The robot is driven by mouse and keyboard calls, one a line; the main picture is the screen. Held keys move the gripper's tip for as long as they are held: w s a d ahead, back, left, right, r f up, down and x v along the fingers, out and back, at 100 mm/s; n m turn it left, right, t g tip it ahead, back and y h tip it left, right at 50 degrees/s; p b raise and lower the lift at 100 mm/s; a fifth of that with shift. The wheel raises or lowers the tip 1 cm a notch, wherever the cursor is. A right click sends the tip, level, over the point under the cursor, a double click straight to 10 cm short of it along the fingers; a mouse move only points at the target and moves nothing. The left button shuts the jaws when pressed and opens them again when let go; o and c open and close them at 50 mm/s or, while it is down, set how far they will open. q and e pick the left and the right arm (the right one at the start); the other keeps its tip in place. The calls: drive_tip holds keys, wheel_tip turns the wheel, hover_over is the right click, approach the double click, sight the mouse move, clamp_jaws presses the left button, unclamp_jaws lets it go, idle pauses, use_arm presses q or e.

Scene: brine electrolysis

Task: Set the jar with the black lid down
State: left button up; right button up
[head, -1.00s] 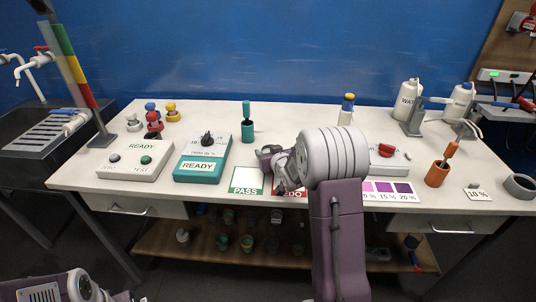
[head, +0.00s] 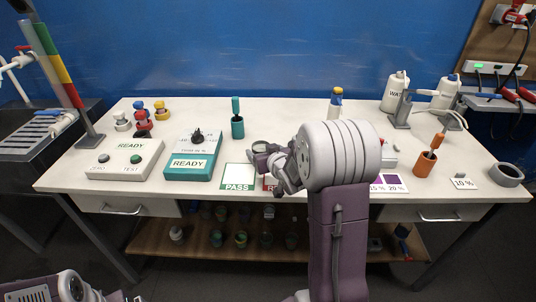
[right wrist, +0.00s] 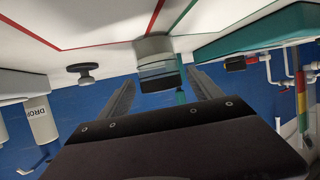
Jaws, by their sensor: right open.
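In the right wrist view, which looks upside down, the grey jar with the black lid (right wrist: 156,62) stands upright on the white bench, by a corner of a red outline. My right gripper (right wrist: 162,95) is open, its two dark fingers apart on either side of the jar in the picture. I cannot tell whether either finger touches it. In the head view my right gripper (head: 264,152) is low over the red-edged REDO card (head: 268,182), which it partly covers. I cannot make out the jar there. Part of my left arm shows at the bottom left, but its gripper does not.
The PASS card (head: 238,177) lies bare beside the REDO card. A teal READY device (head: 190,160) and a white READY box (head: 125,158) stand left. A teal holder (head: 237,127) is behind. An orange holder (head: 424,164) and grey ring (head: 507,174) are at right.

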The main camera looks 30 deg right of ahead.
drive_tip(key=v, duration=0.6)
drive_tip(key=shift+s+r+p, duration=0.15)
drive_tip(key=shift+s+p, duration=0.2)
drive_tip(key=shift+a, duration=0.1)
drive_tip(key=s+a+r+n+g+y+p, duration=0.1)
drive_tip(key=a+r+p, duration=0.2)
drive_tip(key=a+p, duration=0.25)
drive_tip(key=a+r+n+g+y+p, duration=0.1)
drive_tip(key=a+r+g+y+p, duration=0.1)
drive_tip(key=a+r+p, duration=0.3)
drive_tip(key=s+a+f+g, duration=0.1)
drive_tip(key=s+f+g, duration=0.3)
drive_tip(key=s, duration=0.5)
drive_tip(key=s+a+f+g, duration=0.2)
drive_tip(key=s+f+g, duration=0.3)
drive_tip(key=s, duration=0.4)
drive_tip(key=shift+f+h+p, duration=0.3)
drive_tip(key=shift+f+p, duration=0.05)
drive_tip(key=shift+f, duration=0.45)
drive_tip(key=shift+m, duration=0.3)
